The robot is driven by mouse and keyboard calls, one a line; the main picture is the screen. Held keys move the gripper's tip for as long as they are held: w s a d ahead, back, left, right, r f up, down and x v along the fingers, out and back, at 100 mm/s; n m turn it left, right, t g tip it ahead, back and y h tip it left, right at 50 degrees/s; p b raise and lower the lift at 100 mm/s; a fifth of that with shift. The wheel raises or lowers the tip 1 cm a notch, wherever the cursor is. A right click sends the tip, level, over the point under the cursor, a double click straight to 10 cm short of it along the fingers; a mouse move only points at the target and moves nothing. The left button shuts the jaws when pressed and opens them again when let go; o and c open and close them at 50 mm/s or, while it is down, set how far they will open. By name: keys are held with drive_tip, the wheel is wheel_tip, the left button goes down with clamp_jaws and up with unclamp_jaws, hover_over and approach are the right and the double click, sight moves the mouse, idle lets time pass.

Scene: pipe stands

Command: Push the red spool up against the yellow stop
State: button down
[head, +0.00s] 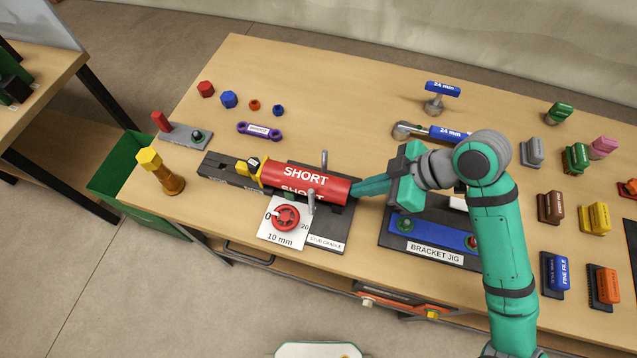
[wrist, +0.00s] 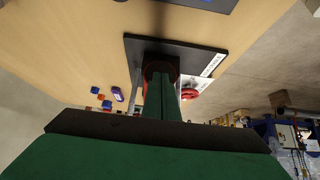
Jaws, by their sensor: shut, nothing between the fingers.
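The red spool (head: 318,183), marked SHORT, lies on its side along the dark rail of the stud cradle (head: 328,231). The yellow stop (head: 252,171) sits on the rail at the spool's left end. They look touching or nearly so; I cannot tell whether a thin gap is left. My gripper (head: 356,187) is shut and empty, its fingertips at the spool's right end, touching or very close. In the wrist view the shut fingers (wrist: 160,92) point at the spool's end and hide most of it; a red edge (wrist: 146,77) shows beside them.
A white gauge card with a red dial (head: 286,218) stands in front of the spool. Grey posts (head: 324,160) rise beside the cradle. The bracket jig (head: 434,250) lies under my arm. A yellow-topped brass post (head: 160,170) stands at the left edge.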

drive_tip(key=shift+s+d, duration=0.2)
drive_tip(key=shift+d, duration=0.3)
drive_tip(key=shift+s+d, duration=0.15)
drive_tip(key=shift+d, duration=0.35)
drive_tip(key=shift+r, duration=3)
drive_tip(key=v, duration=1.1)
drive_tip(key=shift+f, duration=0.1)
